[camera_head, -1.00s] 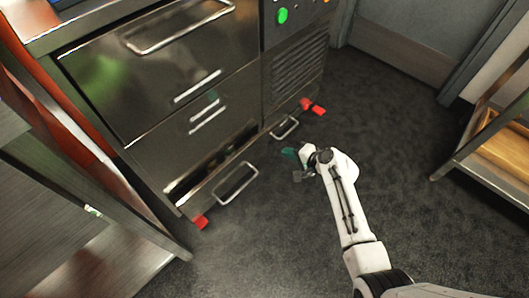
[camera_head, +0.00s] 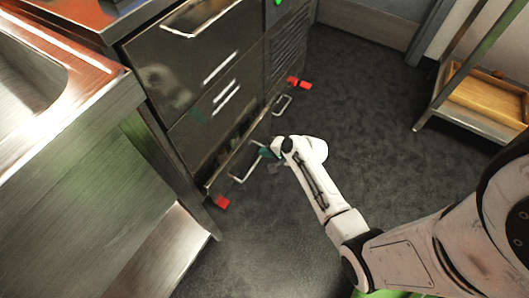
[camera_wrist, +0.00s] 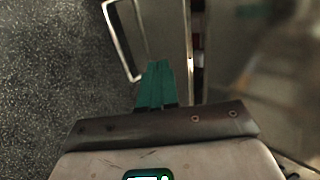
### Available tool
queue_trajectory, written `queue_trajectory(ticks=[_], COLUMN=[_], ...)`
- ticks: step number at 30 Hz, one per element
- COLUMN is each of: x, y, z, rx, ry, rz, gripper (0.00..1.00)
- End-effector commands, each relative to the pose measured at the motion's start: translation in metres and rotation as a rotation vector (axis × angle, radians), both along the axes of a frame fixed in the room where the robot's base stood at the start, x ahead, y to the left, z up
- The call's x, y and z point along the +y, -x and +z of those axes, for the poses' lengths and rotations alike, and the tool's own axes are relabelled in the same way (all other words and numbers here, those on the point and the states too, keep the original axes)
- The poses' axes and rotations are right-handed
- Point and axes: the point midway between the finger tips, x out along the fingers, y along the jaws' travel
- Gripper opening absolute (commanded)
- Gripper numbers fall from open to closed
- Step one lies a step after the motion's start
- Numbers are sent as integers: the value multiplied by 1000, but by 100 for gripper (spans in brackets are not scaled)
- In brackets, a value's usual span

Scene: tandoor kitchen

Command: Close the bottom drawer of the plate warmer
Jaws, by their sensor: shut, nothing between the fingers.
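The plate warmer (camera_head: 190,62) is a dark steel cabinet with stacked drawers, at the upper left of the head view. Its bottom drawer (camera_head: 219,176) stands partly out, with a dark gap behind its front. The drawer's bar handle (camera_head: 236,178) faces the floor side; it also shows in the wrist view (camera_wrist: 118,40). My gripper (camera_head: 268,153) is at the right end of that handle, low near the floor. In the wrist view its green fingers (camera_wrist: 157,84) are together and empty, close to the drawer front (camera_wrist: 166,28). Whether they touch it, I cannot tell.
Red feet (camera_head: 221,202) stick out under the cabinet. A second low handle (camera_head: 282,105) is further right. A steel sink counter (camera_head: 75,110) stands at the left, and a rack with a wooden tray (camera_head: 490,98) at the upper right. Open dark floor (camera_head: 370,100) lies between.

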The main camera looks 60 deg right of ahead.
Motion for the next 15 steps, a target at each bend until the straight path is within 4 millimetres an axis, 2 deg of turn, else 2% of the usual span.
queue_trajectory(ticks=[1,9,15], x=[0,2,3], y=[-9,-47,-73], z=[-12,-47,-42], rx=[0,-1,-1], ry=[0,-1,1], rz=[3,2,4], gripper=[0,0,0])
